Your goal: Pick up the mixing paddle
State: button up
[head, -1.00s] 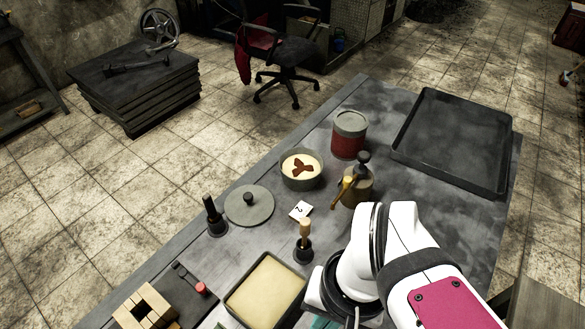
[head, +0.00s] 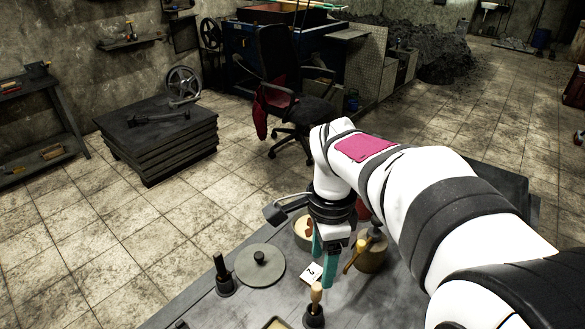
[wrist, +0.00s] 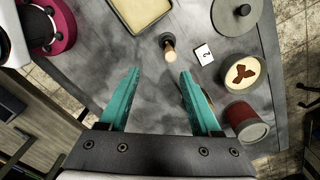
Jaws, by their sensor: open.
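My gripper (head: 322,284) is open and empty above the table, its teal fingers pointing down. In the wrist view, the gap between its fingertips (wrist: 160,73) is clear. A tool with a pale wooden handle (head: 316,294) stands upright in a dark round base; in the wrist view it (wrist: 169,50) shows just beyond the fingertips, between their lines. A yellow-handled stick (head: 354,256) leans against a brownish jug (head: 372,256), right of the gripper. I cannot tell which of these two is the mixing paddle. The right finger partly hides the stick in the wrist view.
A numbered white card (wrist: 204,54), a bowl with a dark three-lobed shape (wrist: 243,73) and a red can (wrist: 245,122) stand nearby. A sand-coloured tray (wrist: 107,12) is close.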

aim_at(316, 297)
jog(key=shift+w+f+m, duration=0.6)
jog(key=shift+w+f, duration=0.5)
jog(key=shift+f, duration=0.1)
notch_tip(316, 297, down, 14)
jog(key=shift+s+r, duration=0.1)
grip_shut()
